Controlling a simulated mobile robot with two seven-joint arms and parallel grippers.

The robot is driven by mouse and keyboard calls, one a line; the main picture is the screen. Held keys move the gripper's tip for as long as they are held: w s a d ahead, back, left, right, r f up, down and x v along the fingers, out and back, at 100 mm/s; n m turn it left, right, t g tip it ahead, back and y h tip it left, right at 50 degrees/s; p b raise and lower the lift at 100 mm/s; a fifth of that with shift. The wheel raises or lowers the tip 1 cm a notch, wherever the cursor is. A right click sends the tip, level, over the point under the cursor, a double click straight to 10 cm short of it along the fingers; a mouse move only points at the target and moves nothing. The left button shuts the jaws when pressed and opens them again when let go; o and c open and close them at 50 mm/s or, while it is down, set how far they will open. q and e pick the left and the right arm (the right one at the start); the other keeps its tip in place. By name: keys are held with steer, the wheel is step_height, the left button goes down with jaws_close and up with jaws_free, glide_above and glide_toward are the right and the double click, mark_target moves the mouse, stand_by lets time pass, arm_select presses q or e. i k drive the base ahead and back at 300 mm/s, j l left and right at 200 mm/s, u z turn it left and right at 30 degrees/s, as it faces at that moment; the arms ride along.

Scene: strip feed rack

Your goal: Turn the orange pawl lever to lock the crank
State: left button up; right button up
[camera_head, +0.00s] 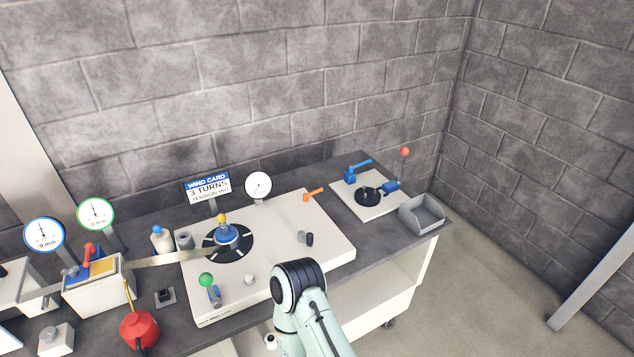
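The orange pawl lever (314,194) sits near the back right of a white plate (285,280) on the bench, its arm pointing right and slightly up. To its left, a blue hub (227,236) with a yellow knob (222,218) on top stands on a black dial (228,254) with light marks; this looks like the crank. One of my arms rises from the bottom middle in front of the plate, well short of the lever. Neither of my grippers shows, so I cannot see their fingers.
A wind card sign (208,187) and a white gauge (258,185) stand behind the plate. A green-knobbed lever (206,281) and small posts (305,238) stand on it. A red can (139,329) is at left. A grey bin (421,214) is at the right edge.

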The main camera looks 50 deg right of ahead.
mark_target(306, 196)
steer(key=k+l, duration=0.15)
steer(key=l, duration=0.25)
steer(key=k+l+u, duration=0.1)
steer(key=l, duration=0.35)
steer(key=k+l+u, duration=0.1)
steer(key=l, duration=0.3)
steer(key=k+l, duration=0.25)
steer(key=l, duration=0.15)
steer(key=k+l+u, duration=0.1)
steer(key=l, duration=0.3)
steer(key=k, duration=0.1)
